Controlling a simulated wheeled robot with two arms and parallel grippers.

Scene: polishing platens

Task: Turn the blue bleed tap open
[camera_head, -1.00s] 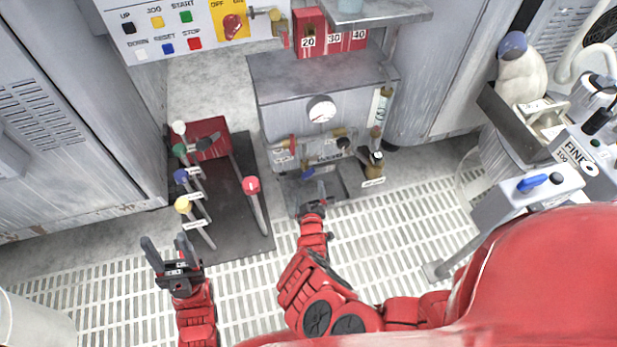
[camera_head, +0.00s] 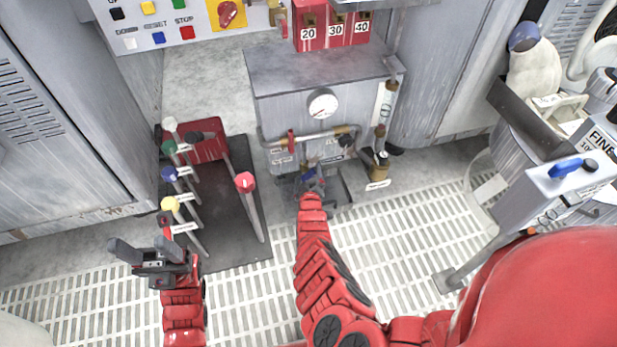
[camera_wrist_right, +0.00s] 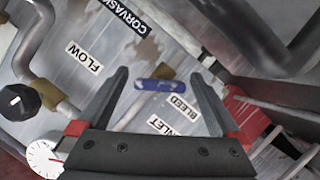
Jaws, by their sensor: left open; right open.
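The blue bleed tap is a small flat lever on the low pipework of the grey cabinet. In the right wrist view the blue tap (camera_wrist_right: 153,86) lies crosswise between my open fingers, above a BLEED label (camera_wrist_right: 172,106). My right gripper (camera_wrist_right: 160,78) has a finger on either side of it, with gaps visible; I cannot tell how deep the fingers reach. In the head view my right gripper (camera_head: 313,183) is at the cabinet's foot and partly hides the tap (camera_head: 307,174). My left gripper (camera_head: 140,247) is open and empty, low at the left.
A dark base with several coloured-knob levers, including a red one (camera_head: 245,182), stands left of the cabinet. A gauge (camera_head: 323,104) and a pipe with a red handle (camera_head: 291,140) sit above the tap.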

